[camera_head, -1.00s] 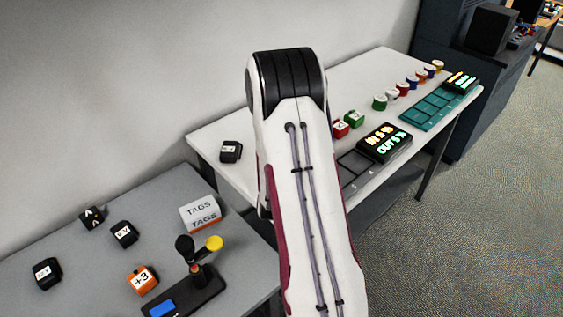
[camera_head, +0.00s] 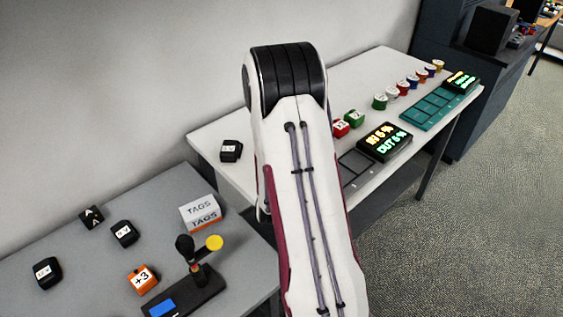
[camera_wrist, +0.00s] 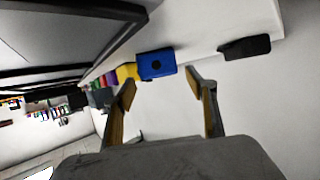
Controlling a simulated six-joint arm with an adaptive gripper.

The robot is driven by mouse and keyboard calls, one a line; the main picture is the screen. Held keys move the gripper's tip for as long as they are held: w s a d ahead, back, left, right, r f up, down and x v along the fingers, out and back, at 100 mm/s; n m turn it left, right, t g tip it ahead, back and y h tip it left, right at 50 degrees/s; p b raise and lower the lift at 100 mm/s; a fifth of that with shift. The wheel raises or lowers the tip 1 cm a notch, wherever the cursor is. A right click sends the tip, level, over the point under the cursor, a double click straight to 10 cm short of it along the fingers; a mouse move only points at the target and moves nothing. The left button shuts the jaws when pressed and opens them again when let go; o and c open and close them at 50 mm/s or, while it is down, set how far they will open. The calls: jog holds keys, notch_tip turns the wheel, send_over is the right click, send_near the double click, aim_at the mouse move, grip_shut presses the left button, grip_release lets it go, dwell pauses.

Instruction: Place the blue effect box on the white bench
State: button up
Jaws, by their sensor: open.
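A blue box (camera_wrist: 157,65) with a dark round mark shows in the wrist view, at the edge of a white surface. My gripper (camera_wrist: 161,84) is open and empty, its two fingers spread below the blue box in the picture. The box appears just beyond the fingertips, with no contact visible. In the head view the white bench (camera_head: 377,65) runs from the middle to the upper right. My arm covers part of it, and the gripper and blue box do not show there.
On the white bench stand a black box (camera_head: 231,151), a red and a green box, a lit display (camera_head: 384,143), a teal tray (camera_head: 425,110) and several coloured pieces. The grey table (camera_head: 75,215) holds several black boxes, an orange box (camera_head: 142,279), a TAGS box (camera_head: 201,213) and a stand (camera_head: 187,290).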

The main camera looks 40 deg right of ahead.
jog(key=shift+v, duration=2.75)
jog(key=shift+w+a+r, duration=0.25)
jog(key=shift+w+a, duration=0.05)
jog(key=shift+a, duration=0.1)
jog(key=s+a+r+n+y, duration=0.15)
jog(key=a+r+y, duration=0.35)
jog(key=a, duration=0.5)
jog(key=a+r+n+y, duration=0.2)
jog(key=a+r+n, duration=0.1)
jog(key=a+r, duration=0.55)
jog(key=s+a+r+n+g, duration=0.1)
jog(key=s+a, duration=0.2)
jog(key=s, duration=0.4)
jog(key=s+a+r+n+g+y, duration=0.1)
jog(key=s+a+r+n, duration=0.1)
jog(key=s, duration=0.5)
jog(key=s+a+r+n+g+y, duration=0.1)
jog(key=s+a+r, duration=0.1)
jog(key=s+a, duration=0.3)
jog(key=shift+s+g, duration=0.4)
jog(key=shift+s, duration=0.5)
